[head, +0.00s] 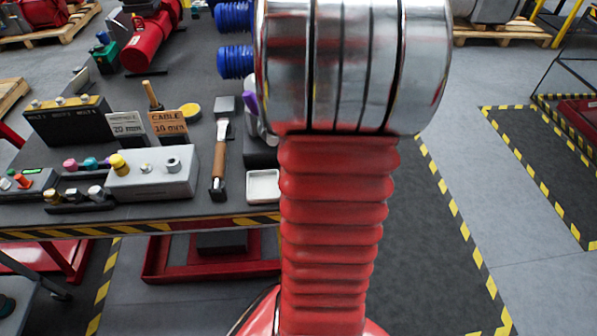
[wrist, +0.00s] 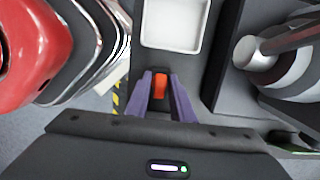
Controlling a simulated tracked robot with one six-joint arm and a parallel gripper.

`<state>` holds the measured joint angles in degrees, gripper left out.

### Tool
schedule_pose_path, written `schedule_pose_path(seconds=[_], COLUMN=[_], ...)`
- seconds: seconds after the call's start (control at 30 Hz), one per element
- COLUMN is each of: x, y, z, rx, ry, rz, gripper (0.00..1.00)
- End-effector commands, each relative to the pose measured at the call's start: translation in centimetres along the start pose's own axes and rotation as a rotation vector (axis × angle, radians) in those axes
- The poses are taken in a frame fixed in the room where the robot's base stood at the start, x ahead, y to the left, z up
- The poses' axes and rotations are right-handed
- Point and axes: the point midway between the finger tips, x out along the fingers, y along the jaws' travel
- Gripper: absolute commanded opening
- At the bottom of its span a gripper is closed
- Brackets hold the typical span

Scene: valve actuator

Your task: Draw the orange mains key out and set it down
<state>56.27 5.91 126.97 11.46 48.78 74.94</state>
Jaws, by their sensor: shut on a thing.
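My gripper (wrist: 160,84) shows in the wrist view with its two purple fingers shut on the orange mains key (wrist: 159,86). Only a small orange part of the key shows between the fingertips; the rest is hidden. The key is over or near a dark grey surface, just short of a shallow white tray (wrist: 148,38). I cannot tell its height or whether it touches anything. In the head view my arm hides most of the gripper; a bit of purple finger (head: 249,104) shows. The white tray (head: 263,199) lies at the bench's front edge.
A brush with a wooden handle (head: 219,165) lies left of the tray. A grey box with knobs (head: 150,186) stands further left. The bench's striped front edge (head: 150,229) is close. In the wrist view, a metal rod and round fitting (wrist: 262,50) stand at the right.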

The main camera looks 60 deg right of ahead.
Motion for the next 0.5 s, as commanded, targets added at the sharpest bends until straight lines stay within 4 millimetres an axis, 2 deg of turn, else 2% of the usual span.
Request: schedule_pose_path(seconds=[0.03, 0.07, 0.33, 0.5], x=[0.10, 0.09, 0.07, 0.07], y=[0.01, -0.01, -0.01, -0.01], z=[-0.01, -0.01, -0.01, -0.01], rx=[0.000, 0.000, 0.000, 0.000], ry=[0.000, 0.000, 0.000, 0.000], rz=[0.000, 0.000, 0.000, 0.000], gripper=[0.00, 0.23, 0.41, 0.43])
